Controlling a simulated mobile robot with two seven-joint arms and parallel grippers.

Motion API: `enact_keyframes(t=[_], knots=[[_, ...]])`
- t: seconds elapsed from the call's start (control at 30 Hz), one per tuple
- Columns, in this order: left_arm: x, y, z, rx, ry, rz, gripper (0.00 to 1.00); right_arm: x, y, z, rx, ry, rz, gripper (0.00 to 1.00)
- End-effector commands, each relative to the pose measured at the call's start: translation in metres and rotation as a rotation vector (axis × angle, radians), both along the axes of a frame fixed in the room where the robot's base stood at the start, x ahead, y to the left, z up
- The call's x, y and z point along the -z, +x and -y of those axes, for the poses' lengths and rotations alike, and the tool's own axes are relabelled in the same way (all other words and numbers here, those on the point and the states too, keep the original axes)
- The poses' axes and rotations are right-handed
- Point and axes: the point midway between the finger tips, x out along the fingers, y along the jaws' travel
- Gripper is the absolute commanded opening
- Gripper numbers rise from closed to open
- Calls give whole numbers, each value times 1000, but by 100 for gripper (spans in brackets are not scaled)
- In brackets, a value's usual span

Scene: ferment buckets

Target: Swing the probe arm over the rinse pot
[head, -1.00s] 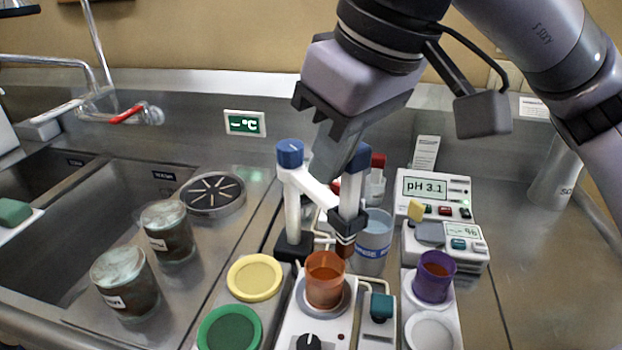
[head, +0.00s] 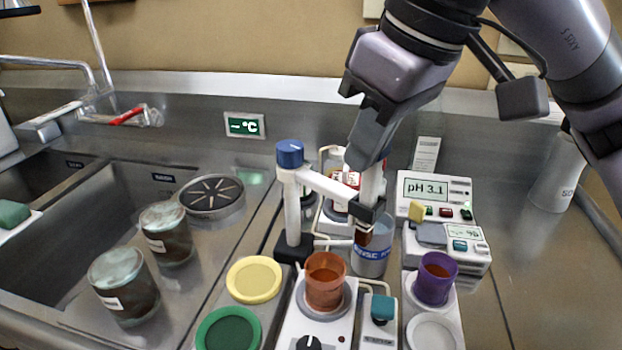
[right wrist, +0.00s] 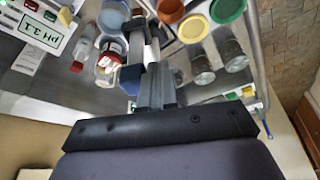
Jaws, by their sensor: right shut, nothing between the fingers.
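The probe arm (head: 328,187) is a white bar on an upright post with a blue cap (head: 290,153). It points right, and its dark probe holder (head: 369,214) is in front of and above the rinse pot (head: 371,262), a pale blue labelled cup. The probe tip overlaps the pot's near rim; I cannot tell whether it is inside. My right gripper (head: 366,158) is shut and empty, at the top of the probe end, seemingly touching it and hiding its top. In the right wrist view the shut fingers (right wrist: 156,88) lie beside a blue cap. My left gripper is out of view.
An orange cup (head: 325,282) stands on the stirrer in front, and a purple cup (head: 435,278) stands to the right. The pH meter (head: 434,192) is behind it. Bottles stand behind the probe arm. Two jars (head: 166,234) stand left by the sinks.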

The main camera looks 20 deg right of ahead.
Motion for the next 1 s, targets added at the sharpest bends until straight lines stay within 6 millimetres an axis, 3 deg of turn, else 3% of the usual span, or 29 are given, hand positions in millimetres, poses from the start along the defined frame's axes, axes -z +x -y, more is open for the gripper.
enact_keyframes(t=[0.23,0.67,1.0], knots=[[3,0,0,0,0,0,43,1,7,20,4,1,-1,0],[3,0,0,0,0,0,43,0,8,24,1,1,1,0],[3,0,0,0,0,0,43,0,23,46,4,1,-1,0]])
